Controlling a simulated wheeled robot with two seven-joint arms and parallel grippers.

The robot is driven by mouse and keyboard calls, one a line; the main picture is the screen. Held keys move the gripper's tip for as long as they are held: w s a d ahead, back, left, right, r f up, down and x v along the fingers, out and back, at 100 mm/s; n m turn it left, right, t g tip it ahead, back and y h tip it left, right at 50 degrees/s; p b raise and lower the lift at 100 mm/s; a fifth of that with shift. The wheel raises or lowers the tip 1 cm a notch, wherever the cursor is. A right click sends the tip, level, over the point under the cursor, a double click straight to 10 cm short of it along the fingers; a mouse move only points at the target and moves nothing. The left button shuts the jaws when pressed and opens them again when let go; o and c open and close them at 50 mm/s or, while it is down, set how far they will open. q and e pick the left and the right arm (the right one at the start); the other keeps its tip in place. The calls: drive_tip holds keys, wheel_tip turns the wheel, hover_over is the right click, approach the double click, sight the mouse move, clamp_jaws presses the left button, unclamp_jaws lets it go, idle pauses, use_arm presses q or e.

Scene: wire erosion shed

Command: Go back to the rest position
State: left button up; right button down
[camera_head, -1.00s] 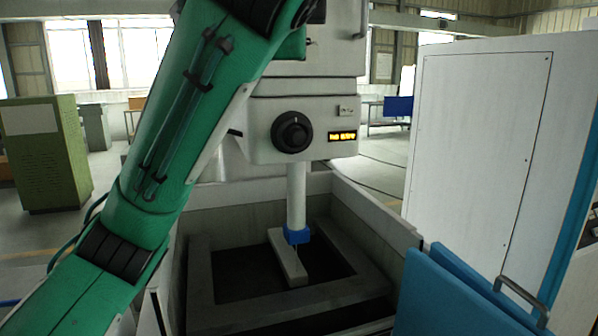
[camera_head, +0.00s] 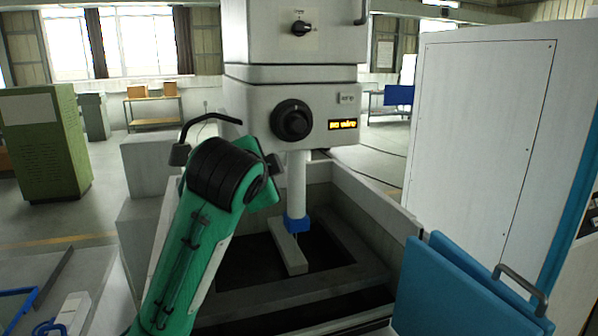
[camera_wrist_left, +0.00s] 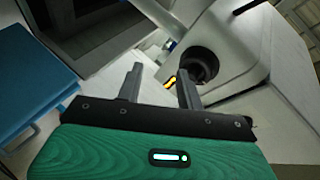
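My left arm (camera_head: 205,230) is green with black joints and rises from the bottom in front of the left side of the machine's tank. I cannot make out its fingertips in the head view. In the left wrist view my left gripper (camera_wrist_left: 160,86) has its two dark fingers apart with nothing between them. Beyond them are the machine's black knob (camera_wrist_left: 198,66) and lit yellow display. The knob also shows on the machine head (camera_head: 291,120) in the head view, beside the display (camera_head: 342,124). My right gripper is in neither view.
The open grey tank (camera_head: 350,205) holds a pale block (camera_head: 288,250) under a white column with a blue tip (camera_head: 297,223). Blue door panels (camera_head: 440,290) and a white cabinet (camera_head: 475,130) stand at the right. A green cabinet (camera_head: 40,145) stands at the far left.

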use_arm(q)
drive_tip(key=s+a+f+n+g, duration=0.2)
drive_tip(key=s+a+f, duration=0.1)
drive_tip(key=f, duration=0.8)
drive_tip(key=s+a+f+n+g, duration=0.15)
drive_tip(key=s+f, duration=0.25)
drive_tip(key=f, duration=0.7)
drive_tip(key=s+a+f+n+g, duration=0.2)
drive_tip(key=s+a+f+n, duration=0.15)
drive_tip(key=f, duration=0.75)
drive_tip(key=s+a+f+n+g+y, duration=0.1)
drive_tip(key=s+a+f+n+g, duration=0.15)
drive_tip(key=s+f, duration=0.5)
drive_tip(key=s+a+f+n+g, duration=0.1)
drive_tip(key=s+a+f, duration=0.3)
drive_tip(key=s, duration=0.6)
drive_tip(key=s+a+f+n+g+y, duration=0.1)
drive_tip(key=s+a+f+n, duration=0.15)
drive_tip(key=s+f, duration=0.5)
wheel_tip(320, 180, down, 31)
drive_tip(key=s+g, duration=0.1)
drive_tip(key=s, duration=0.1)
drive_tip(key=s+a+f+g, duration=0.1)
drive_tip(key=s+a+f, duration=0.2)
drive_tip(key=s+f, duration=1.5)
drive_tip(key=shift+s+m+g, duration=0.3)
drive_tip(key=shift+s+m, duration=0.1)
drive_tip(key=shift+s, duration=0.1)
drive_tip(key=shift+a, duration=0.1)
